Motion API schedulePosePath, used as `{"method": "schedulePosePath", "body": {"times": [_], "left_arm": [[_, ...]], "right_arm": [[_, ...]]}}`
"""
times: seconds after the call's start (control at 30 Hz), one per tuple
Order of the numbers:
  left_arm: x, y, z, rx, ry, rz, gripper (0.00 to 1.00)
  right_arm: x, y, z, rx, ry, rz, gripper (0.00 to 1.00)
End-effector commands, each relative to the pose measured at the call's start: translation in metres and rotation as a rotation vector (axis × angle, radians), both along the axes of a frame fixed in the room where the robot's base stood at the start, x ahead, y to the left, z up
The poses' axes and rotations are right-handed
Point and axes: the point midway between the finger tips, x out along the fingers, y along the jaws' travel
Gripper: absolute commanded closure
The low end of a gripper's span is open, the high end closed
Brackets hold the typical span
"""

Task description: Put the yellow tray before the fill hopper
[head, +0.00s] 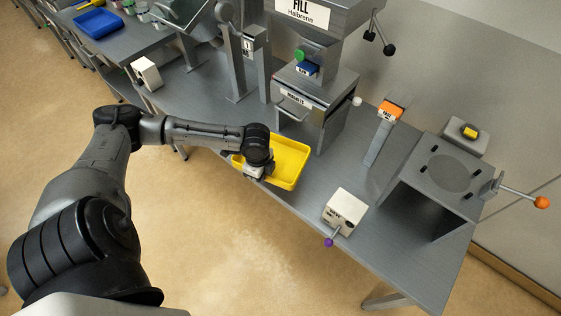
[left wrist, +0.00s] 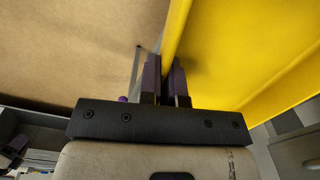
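My left gripper (head: 250,168) is at the tray's left rim. In the left wrist view, the purple-tipped fingers of my left gripper (left wrist: 166,82) stand close together on either side of the wall of the yellow tray (left wrist: 235,50). I cannot tell whether the tray rests on the bench or is slightly raised.
A white box with a purple-knobbed lever (head: 346,211) stands right of the tray at the bench edge. An orange-topped post (head: 388,110) and a grey stand (head: 440,172) are farther right. A blue tray (head: 97,23) lies on the far-left bench.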

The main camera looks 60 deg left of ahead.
Motion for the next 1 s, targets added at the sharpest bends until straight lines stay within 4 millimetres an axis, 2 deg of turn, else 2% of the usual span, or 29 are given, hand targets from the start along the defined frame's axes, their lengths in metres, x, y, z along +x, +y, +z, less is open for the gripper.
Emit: {"method": "schedulePosePath", "body": {"times": [0.03,0.2,0.4,0.47,0.8,1.0], "left_arm": [[-0.008,0.009,-0.007,0.003,0.004,-0.041,1.0],[-0.021,0.027,-0.016,0.002,0.003,-0.169,1.0],[-0.022,0.037,-0.024,-0.001,-0.001,-0.237,1.0],[-0.015,0.04,-0.03,-0.001,-0.004,-0.242,1.0],[0.047,0.067,-0.071,-0.004,-0.004,-0.244,1.0],[0.071,0.079,-0.086,-0.002,-0.002,-0.245,1.0]], "right_arm": [[0.0,-0.001,-0.003,-0.002,0.0,0.001,0.57],[0.0,-0.001,-0.007,-0.002,0.0,0.001,0.57],[0.0,0.0,-0.011,0.0,0.0,0.0,0.57],[0.0,0.0,-0.014,0.0,-0.001,-0.001,0.57],[0.0,0.002,-0.035,0.008,-0.001,-0.006,0.57],[0.0,0.002,-0.043,0.009,-0.001,-0.007,0.57]]}}
